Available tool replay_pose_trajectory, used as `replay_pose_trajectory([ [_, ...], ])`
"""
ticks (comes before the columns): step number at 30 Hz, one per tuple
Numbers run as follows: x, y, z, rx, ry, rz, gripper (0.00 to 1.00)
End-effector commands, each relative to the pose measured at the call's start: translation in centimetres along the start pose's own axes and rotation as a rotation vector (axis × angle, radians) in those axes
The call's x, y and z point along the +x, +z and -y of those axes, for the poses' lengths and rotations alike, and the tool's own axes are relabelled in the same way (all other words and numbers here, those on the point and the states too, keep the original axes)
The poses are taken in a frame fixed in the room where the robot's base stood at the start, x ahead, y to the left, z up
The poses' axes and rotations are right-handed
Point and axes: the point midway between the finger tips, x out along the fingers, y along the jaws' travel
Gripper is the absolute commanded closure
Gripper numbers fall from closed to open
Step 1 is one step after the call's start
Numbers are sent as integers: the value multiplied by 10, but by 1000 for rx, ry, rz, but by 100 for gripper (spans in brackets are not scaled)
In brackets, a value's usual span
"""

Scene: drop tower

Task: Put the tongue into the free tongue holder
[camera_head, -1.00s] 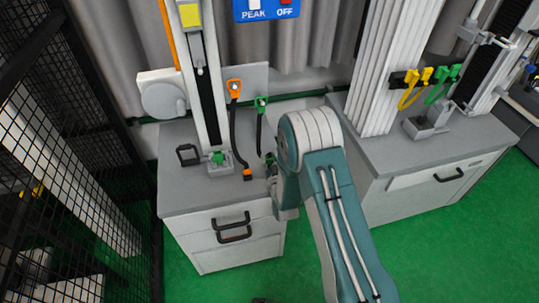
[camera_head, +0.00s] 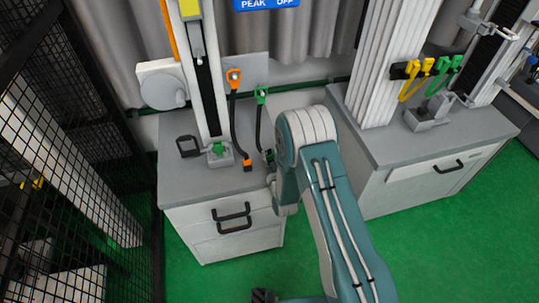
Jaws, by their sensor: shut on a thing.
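My arm rises from the lower right, and its elbow stands in front of the left cabinet's right edge. Its wrist end points toward the left cabinet, and the arm hides my gripper and anything in it. I cannot make out a tongue for certain. Yellow (camera_head: 413,68) and green (camera_head: 443,67) clips hang on a black bracket at the right tower. I cannot tell which holder is free.
The left cabinet (camera_head: 187,186) carries a tower column with a green part (camera_head: 218,149) at its foot and a black-framed item (camera_head: 189,146). A second cabinet (camera_head: 390,150) stands at right. Black mesh (camera_head: 115,150) closes off the left. Green floor (camera_head: 440,240) is clear at lower right.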

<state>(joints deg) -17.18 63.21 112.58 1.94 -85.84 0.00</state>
Motion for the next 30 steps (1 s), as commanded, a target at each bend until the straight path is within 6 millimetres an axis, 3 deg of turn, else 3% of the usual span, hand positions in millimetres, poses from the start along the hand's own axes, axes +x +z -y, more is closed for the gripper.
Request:
replay_pose_trajectory([
  [5,0,2,0,0,0,0,83],
  [6,0,2,0,0,0,-1,54],
  [8,0,2,0,0,0,-1,27],
  [9,0,2,0,0,0,-1,23],
  [22,-4,2,0,0,0,1,23],
  [26,-22,3,0,0,0,3,23],
  [30,-51,4,0,0,0,6,23],
])
